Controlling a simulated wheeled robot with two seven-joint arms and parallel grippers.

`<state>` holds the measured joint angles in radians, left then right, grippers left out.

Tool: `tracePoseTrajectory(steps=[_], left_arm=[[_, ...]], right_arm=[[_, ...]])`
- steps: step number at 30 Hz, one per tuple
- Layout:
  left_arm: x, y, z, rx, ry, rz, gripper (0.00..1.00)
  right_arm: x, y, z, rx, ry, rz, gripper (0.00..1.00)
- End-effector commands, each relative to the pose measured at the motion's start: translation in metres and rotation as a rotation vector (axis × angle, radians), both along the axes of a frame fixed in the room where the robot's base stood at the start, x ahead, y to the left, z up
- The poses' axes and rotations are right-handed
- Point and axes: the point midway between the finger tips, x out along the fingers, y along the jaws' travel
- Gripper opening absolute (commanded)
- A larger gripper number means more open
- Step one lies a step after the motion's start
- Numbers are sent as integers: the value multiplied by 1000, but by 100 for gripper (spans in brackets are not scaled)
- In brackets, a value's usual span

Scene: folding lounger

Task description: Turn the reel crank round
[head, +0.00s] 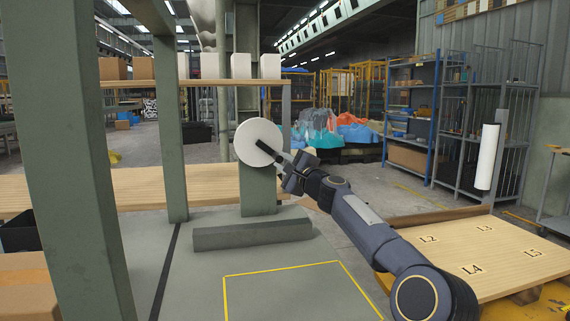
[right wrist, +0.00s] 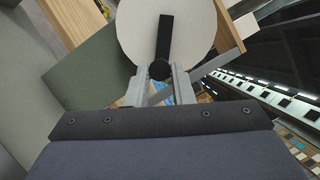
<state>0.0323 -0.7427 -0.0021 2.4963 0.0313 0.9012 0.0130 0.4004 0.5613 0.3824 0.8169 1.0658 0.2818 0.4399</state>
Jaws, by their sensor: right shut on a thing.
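The reel is a white round disc (head: 257,142) at the front of a green post, in the middle of the head view. Its dark crank arm (head: 266,148) runs from near the disc's centre down to the right. In the right wrist view the disc (right wrist: 166,30) fills the top, and the black crank (right wrist: 165,38) ends in a round dark knob (right wrist: 159,70). My right gripper (head: 287,163) is at the crank's outer end; its two grey fingers (right wrist: 160,78) are shut on the knob. My left gripper is not in view.
A green post (head: 258,190) stands behind the disc. A wooden shelf (head: 190,83) with white boxes is above. A wooden pallet board (head: 480,255) with labels lies at the right. Tall green columns stand at the left.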

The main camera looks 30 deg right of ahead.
Motion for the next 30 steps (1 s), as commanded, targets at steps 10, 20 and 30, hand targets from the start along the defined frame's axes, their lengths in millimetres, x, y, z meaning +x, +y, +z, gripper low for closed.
tracePoseTrajectory(steps=[10, 20, 30], left_arm=[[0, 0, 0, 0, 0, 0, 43], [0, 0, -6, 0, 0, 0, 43], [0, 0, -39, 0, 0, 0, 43]], right_arm=[[0, 0, -1, -2, 1, -1, 43], [-7, -2, -3, -2, 0, -3, 43], [-60, -7, -14, -3, 1, -2, 43]])
